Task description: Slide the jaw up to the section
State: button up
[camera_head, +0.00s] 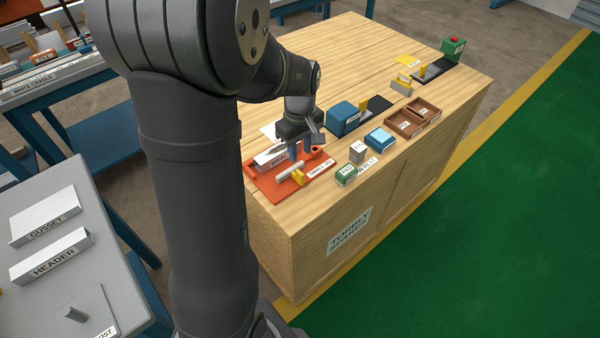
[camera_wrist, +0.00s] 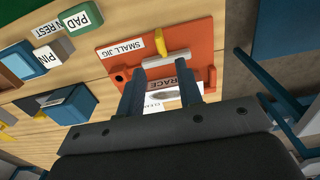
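The orange-red small jig (camera_head: 262,181) lies flat on the wooden bench top. The jaw, a pale bar (camera_head: 288,171) with a yellow handle (camera_head: 298,177), sits on its front part; the bar (camera_wrist: 166,60) and handle (camera_wrist: 160,41) also show in the wrist view. A gap shows between jaw and section. My gripper (camera_head: 300,150) hangs over the jig, its blue fingers apart. In the wrist view the section (camera_wrist: 181,84) shows between the fingers (camera_wrist: 161,77); contact cannot be told.
To the jig's right stand a green PAD block (camera_head: 346,174), a grey PIN block (camera_head: 357,152) and a light-blue box (camera_head: 380,138). A larger blue block (camera_head: 343,119) stands behind. Brown trays (camera_head: 425,107) lie farther right. Bare wood lies in front of the jig.

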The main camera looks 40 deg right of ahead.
aim_at(300, 172)
notch_tip(300, 172, down, 10)
jog(key=shift+f, duration=0.1)
dwell(0.4)
grip_shut()
